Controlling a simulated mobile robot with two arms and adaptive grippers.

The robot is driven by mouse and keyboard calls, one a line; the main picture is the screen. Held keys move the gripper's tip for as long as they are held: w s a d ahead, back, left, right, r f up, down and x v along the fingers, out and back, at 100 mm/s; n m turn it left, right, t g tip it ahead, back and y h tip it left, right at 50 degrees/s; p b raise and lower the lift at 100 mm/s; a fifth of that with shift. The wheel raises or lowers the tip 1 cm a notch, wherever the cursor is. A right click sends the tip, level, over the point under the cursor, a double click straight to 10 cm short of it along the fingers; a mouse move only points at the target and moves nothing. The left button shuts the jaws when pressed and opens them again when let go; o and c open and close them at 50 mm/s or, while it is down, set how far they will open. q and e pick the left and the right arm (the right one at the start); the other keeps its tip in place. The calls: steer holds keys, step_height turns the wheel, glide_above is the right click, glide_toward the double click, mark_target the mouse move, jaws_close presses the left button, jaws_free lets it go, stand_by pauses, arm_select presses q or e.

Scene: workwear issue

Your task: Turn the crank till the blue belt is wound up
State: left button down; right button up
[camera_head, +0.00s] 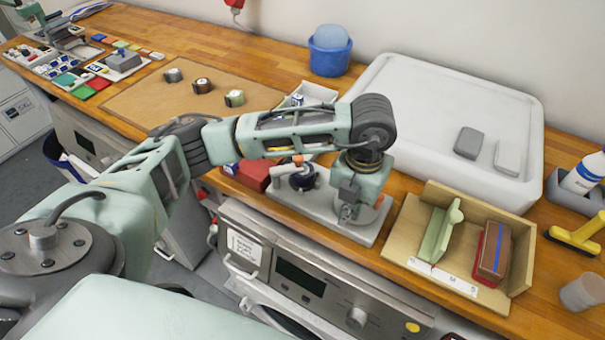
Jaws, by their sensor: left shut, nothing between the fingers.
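The winder stands at the table's front edge on a grey base plate (352,232). On its left part is a dark blue coil (303,180), which looks like the belt, with an orange-tipped part (297,160) above it. My left gripper (347,213) points down over the right part of the plate. Its fingers are shut and I see nothing held. My left arm and gripper hide much of the winder. I cannot make out the crank clearly or tell whether the fingers touch it. My right gripper is not in view.
A wooden tray (412,222) with a green piece and a brown block is right of the winder. A large white tray (395,75) and a blue tub (330,60) stand behind. A red box (254,178) is left of the winder. A brown mat (150,103) holds several small rolls.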

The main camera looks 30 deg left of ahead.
mark_target(382, 194)
arm_select(q)
steer(key=shift+w+d+f+b, duration=0.1)
steer(key=shift+w+d+b, duration=0.1)
steer(key=shift+d, duration=0.3)
steer(key=shift+w+d+b, duration=0.1)
steer(key=shift+d+b, duration=0.05)
steer(key=shift+d, duration=0.3)
steer(key=shift+w+d+b, duration=0.4)
steer(key=shift+w+d, duration=0.15)
steer(key=shift+d, duration=0.15)
steer(key=shift+w+d+b, duration=0.3)
steer(key=shift+w+b, duration=0.2)
steer(key=shift+w, duration=0.25)
steer(key=shift+w+d+b, duration=0.15)
steer(key=shift+w+b, duration=0.3)
steer(key=shift+w, duration=0.4)
steer(key=shift+w+b, duration=0.4)
steer(key=shift+w, duration=0.9)
steer(key=shift+s+r, duration=0.15)
steer(key=shift+r, duration=0.05)
steer(key=c, duration=2.5)
jaws_free()
steer(key=o, duration=0.8)
